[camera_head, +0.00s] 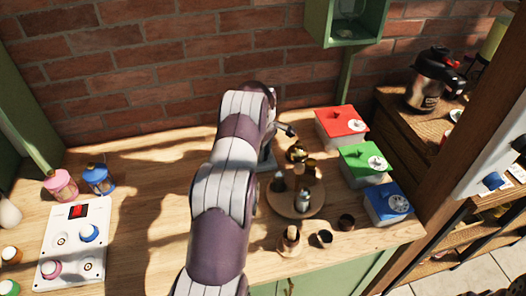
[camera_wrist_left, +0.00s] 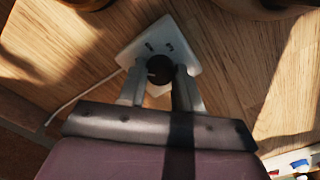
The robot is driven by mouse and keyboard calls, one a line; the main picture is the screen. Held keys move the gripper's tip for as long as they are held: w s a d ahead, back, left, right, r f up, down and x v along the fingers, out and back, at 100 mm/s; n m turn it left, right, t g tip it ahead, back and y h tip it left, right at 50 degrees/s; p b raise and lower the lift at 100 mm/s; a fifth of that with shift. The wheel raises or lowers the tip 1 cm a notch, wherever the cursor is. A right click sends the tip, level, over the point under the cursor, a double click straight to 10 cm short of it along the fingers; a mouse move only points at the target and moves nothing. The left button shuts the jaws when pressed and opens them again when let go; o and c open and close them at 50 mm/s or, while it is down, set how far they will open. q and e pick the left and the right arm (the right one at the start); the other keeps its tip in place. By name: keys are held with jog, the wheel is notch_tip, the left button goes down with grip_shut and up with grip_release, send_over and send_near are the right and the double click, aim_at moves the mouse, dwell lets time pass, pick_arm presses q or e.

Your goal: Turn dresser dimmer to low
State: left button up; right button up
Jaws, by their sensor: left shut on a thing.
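The dimmer (camera_wrist_left: 172,36) is a pale, angular base with a round dark knob (camera_wrist_left: 160,68) and small dark marks on its top. It sits flat on the wooden table. My left gripper (camera_wrist_left: 159,82) is shut on the knob, one finger on each side, in the left wrist view. A small light mark shows on the knob, but I cannot read its setting. In the head view my left arm (camera_head: 221,190) covers most of the dimmer and the gripper. My right gripper is in neither view.
A round wooden tray (camera_head: 283,204) with small vessels stands right of my arm. Red (camera_head: 335,120), green (camera_head: 358,160) and blue (camera_head: 380,205) boxes line the right side. A white switch panel (camera_head: 72,243) lies at the left. A pale cable (camera_wrist_left: 82,92) runs from the dimmer.

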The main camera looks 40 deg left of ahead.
pick_arm(q)
jog(key=shift+w+r, duration=0.2)
jog(key=shift+r, duration=0.05)
jog(key=o, duration=0.9)
jog(key=shift+o, duration=0.7)
jog(key=shift+s, duration=0.15)
notch_tip(320, 180, up, 3)
jog(key=shift+r+p, duration=0.1)
jog(key=shift+p, duration=0.55)
notch_tip(320, 180, up, 9)
jog(key=p, duration=0.8)
jog(key=shift+r, duration=0.2)
